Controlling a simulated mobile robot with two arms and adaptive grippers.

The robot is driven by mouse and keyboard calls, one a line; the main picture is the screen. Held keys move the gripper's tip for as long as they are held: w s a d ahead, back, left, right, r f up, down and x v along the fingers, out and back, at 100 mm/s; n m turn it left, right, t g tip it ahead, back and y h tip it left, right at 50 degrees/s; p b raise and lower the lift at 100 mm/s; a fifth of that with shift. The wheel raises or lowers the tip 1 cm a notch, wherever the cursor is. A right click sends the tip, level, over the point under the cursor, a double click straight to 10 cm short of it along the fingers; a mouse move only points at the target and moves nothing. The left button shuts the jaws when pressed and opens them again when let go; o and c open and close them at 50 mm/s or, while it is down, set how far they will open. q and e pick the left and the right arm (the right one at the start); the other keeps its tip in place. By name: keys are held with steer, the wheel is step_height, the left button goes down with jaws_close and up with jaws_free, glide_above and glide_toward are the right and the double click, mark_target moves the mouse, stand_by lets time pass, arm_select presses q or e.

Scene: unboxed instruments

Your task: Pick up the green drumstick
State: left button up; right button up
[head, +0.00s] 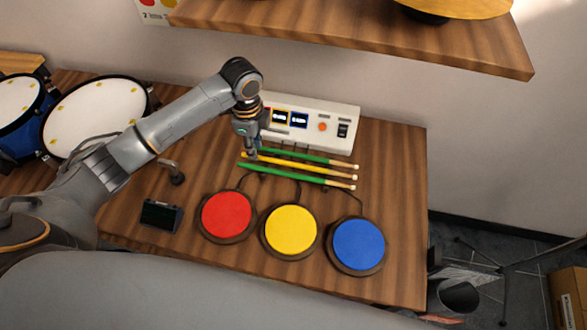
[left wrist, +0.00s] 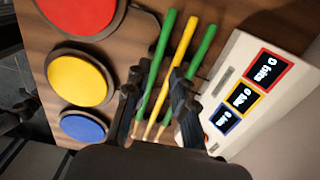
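Three drumsticks lie side by side on the wooden table: a far green drumstick (head: 312,156), a yellow drumstick (head: 310,166) and a near green drumstick (head: 300,175). My left gripper (head: 252,155) points down over their left ends and hides part of them. In the left wrist view, the fingers of my left gripper (left wrist: 160,88) are apart. One green drumstick (left wrist: 163,50), the yellow drumstick (left wrist: 183,46) and the other green drumstick (left wrist: 203,48) run through the view between and beyond them. I see no stick clasped. My right gripper is not in view.
A white control box (head: 330,112) stands just behind the sticks. Red (head: 226,214), yellow (head: 291,229) and blue (head: 359,244) pads lie in front. A small black device (head: 161,215) is at left, drums (head: 95,115) farther left. A shelf (head: 360,28) hangs above.

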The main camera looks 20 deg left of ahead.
mark_target(257, 167)
arm_select(q)
steer(key=shift+s+f, duration=0.2)
steer(key=shift+f, duration=1.05)
steer(key=shift+w+a+f+p, duration=0.15)
steer(key=shift+f+p, duration=0.05)
steer(key=shift+f, duration=1.35)
steer(key=shift+w+a+f+p, duration=0.1)
steer(key=shift+w+f+p, duration=0.1)
steer(key=shift+f, duration=1.3)
steer(key=shift+s, duration=0.1)
jaws_close()
